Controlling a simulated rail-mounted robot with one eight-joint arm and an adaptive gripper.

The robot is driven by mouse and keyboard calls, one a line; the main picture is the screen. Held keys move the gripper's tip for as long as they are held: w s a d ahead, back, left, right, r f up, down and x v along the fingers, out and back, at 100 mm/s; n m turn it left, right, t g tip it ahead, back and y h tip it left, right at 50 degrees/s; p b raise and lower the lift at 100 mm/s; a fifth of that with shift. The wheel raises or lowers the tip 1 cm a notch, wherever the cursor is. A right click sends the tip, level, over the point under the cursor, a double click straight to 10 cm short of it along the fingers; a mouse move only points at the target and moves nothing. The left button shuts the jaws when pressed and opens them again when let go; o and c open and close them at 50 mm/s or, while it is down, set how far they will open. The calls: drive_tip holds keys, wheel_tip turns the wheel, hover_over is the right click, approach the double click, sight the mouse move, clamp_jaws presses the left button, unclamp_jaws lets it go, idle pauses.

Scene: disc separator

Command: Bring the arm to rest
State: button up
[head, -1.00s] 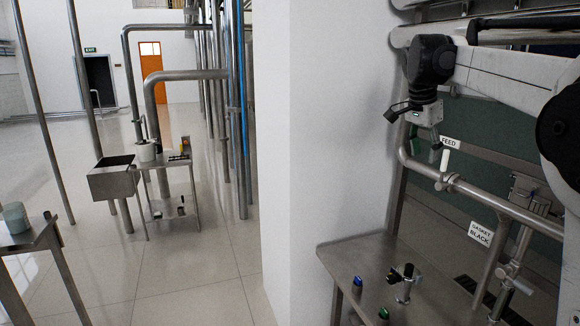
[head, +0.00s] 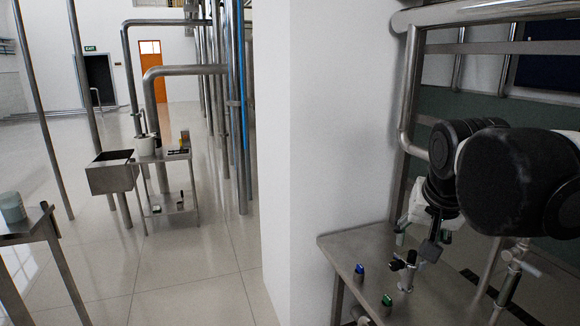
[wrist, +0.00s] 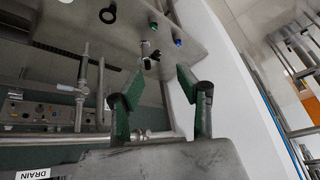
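My gripper (head: 432,242) hangs low at the right of the head view, above the steel table and close behind the small valve fitting (head: 404,270). My dark arm joints fill the right side and hide much of the pipework behind. In the wrist view my gripper (wrist: 160,76) has its two green-padded fingers spread apart with nothing between them. The valve fitting also shows beyond the fingertips in the wrist view (wrist: 149,56). I cannot tell how far the fingertips are from it.
The steel table (head: 340,247) carries a blue button (head: 359,270) and a green button (head: 387,300). A white wall (head: 318,130) stands left of it. Pipes and a DRAIN label (wrist: 33,174) lie left in the wrist view. A steel cart (head: 185,205) stands farther left, with open floor around.

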drive_tip(key=s+a+f+n+b, duration=0.1)
drive_tip(key=s+f+n, duration=0.1)
drive_tip(key=s+f, duration=0.4)
drive_tip(key=s+a+f+n+t+y+b, duration=0.1)
drive_tip(key=s+a+f+n, duration=0.1)
drive_tip(key=s+f, duration=0.3)
wheel_tip(320, 180, down, 3)
drive_tip(key=shift+s+a+f, duration=0.1)
drive_tip(key=shift+s+a, duration=0.15)
drive_tip(key=shift+s, duration=0.15)
idle(0.5)
